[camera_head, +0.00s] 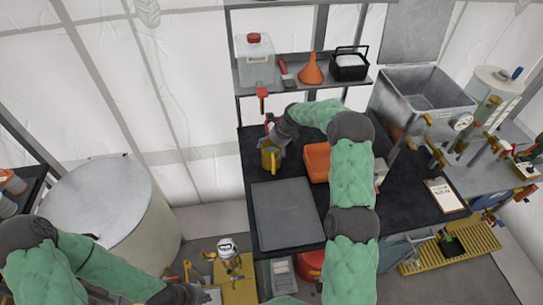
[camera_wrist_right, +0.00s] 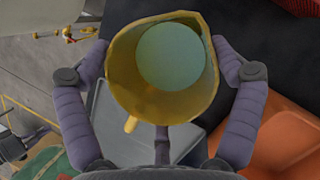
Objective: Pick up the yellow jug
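The yellow jug (camera_head: 270,158) is near the left edge of the black workbench, below my right gripper (camera_head: 273,138). In the right wrist view the jug (camera_wrist_right: 118,75) is seen from above, its open rim towards the camera and a pale greenish round area inside. The purple fingers of my right gripper (camera_wrist_right: 162,62) are against its two opposite sides. Whether its base touches the bench is hidden. My left gripper (camera_head: 195,294) is low at the bottom edge of the head view, partly cut off, and its fingers are unclear.
A grey flat tray (camera_head: 287,215) and an orange bin (camera_head: 317,162) are on the bench close to the jug. A shelf (camera_head: 303,88) above holds a jerrycan (camera_head: 254,62), an orange funnel (camera_head: 311,70) and a black caddy (camera_head: 349,66). A large pale drum (camera_head: 105,205) stands left.

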